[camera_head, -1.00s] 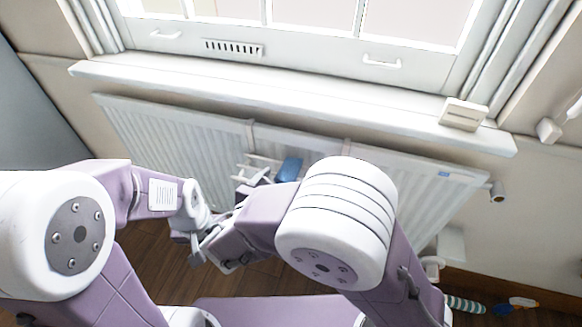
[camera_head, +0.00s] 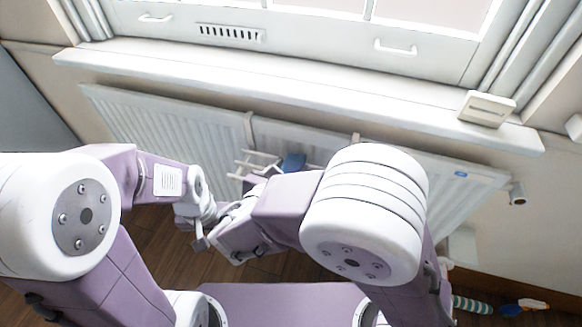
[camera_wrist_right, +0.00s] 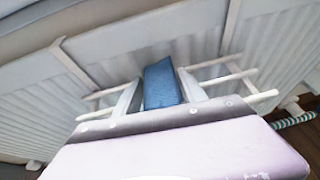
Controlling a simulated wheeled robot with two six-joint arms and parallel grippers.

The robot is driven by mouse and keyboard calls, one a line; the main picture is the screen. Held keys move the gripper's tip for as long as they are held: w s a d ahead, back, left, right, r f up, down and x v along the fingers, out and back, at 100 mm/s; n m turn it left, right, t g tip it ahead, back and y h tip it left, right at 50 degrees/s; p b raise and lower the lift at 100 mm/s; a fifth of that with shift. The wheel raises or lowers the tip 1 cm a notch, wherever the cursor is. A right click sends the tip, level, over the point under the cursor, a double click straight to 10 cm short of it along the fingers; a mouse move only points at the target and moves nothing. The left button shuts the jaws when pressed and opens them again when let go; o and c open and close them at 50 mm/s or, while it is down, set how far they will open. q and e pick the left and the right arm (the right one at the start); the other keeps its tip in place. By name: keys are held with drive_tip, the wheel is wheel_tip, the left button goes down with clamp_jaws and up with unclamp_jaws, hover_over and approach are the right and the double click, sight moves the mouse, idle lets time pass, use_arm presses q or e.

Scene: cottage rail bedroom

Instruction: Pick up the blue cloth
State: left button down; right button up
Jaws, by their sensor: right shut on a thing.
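The blue cloth (camera_head: 293,162) shows as a small patch beside white rods in front of the radiator, just above my right arm. In the right wrist view the cloth (camera_wrist_right: 161,82) stands as a narrow upright piece between the two pale fingers of my right gripper (camera_wrist_right: 161,96), which is shut on it. In the head view my right arm hides most of this gripper. My left arm comes in from the left and ends near the right arm; I cannot make out its fingers.
A white rack (camera_head: 255,163) with thin rods is at the white radiator (camera_head: 165,130), close around the cloth. The window sill (camera_head: 300,95) juts out above, with a small white box (camera_head: 486,108) on it. A striped item (camera_head: 472,304) lies on the floor at right.

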sight(290, 168)
drive_tip(key=shift+r+p, duration=0.4)
drive_tip(key=shift+r, duration=0.1)
wheel_tip(290, 168, up, 3)
drive_tip(key=shift+r+p, duration=0.1)
drive_tip(key=shift+p, duration=0.9)
drive_tip(key=s+d+r+p, duration=0.1)
drive_tip(key=s+d+r, duration=0.3)
drive_tip(key=d, duration=0.7)
drive_tip(key=shift+r, duration=1.4)
